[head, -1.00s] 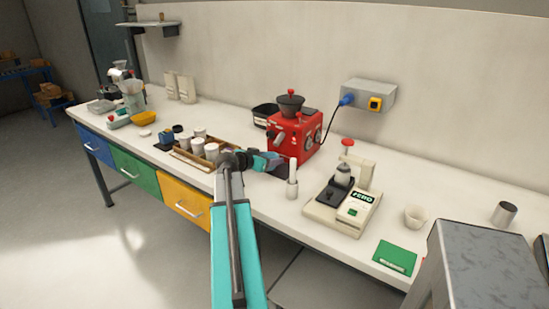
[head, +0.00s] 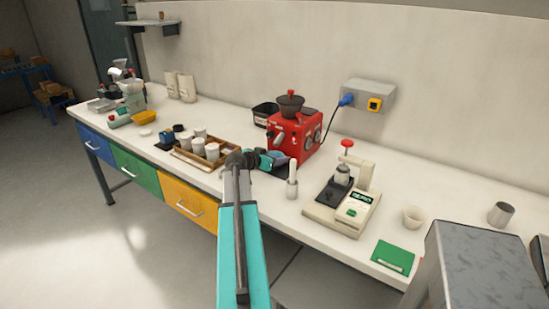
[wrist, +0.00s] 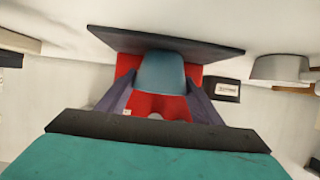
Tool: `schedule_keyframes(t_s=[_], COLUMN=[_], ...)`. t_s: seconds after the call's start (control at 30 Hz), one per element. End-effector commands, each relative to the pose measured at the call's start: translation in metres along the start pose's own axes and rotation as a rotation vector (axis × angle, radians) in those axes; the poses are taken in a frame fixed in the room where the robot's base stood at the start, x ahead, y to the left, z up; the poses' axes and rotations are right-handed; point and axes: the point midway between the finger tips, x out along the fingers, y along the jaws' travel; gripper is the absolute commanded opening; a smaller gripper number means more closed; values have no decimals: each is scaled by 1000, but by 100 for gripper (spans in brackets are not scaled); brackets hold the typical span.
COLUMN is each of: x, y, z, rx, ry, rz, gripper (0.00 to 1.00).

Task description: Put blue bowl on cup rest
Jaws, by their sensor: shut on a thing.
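The blue bowl (wrist: 162,72) is a grey-blue cup-like vessel in the middle of the wrist view. My gripper (wrist: 160,88) is shut on it, with one purple finger at each side. In the head view my gripper (head: 280,160) is low in front of the red machine (head: 296,131), and the bowl cannot be made out clearly there. Red surfaces (wrist: 150,104) show around the bowl in the wrist view. A dark flat plate (wrist: 165,40) spans the view beyond the bowl; I cannot tell whether they touch. I cannot identify the cup rest with certainty.
A wooden box (head: 226,156) with white cups stands left of my gripper. A white cylinder (head: 292,180) stands close on the right, and a scale-like device (head: 340,205) is farther right. A black bin (head: 264,114) is behind. The bench front edge is near my arm.

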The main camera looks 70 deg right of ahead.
Motion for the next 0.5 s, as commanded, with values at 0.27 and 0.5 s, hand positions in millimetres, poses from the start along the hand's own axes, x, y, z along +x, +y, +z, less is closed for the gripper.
schedule_keyframes(t_s=[0.27,0.5], x=[0,0], y=[0,0], z=[2,2], rx=[0,0], ry=[0,0], rz=[0,0], gripper=[71,79])
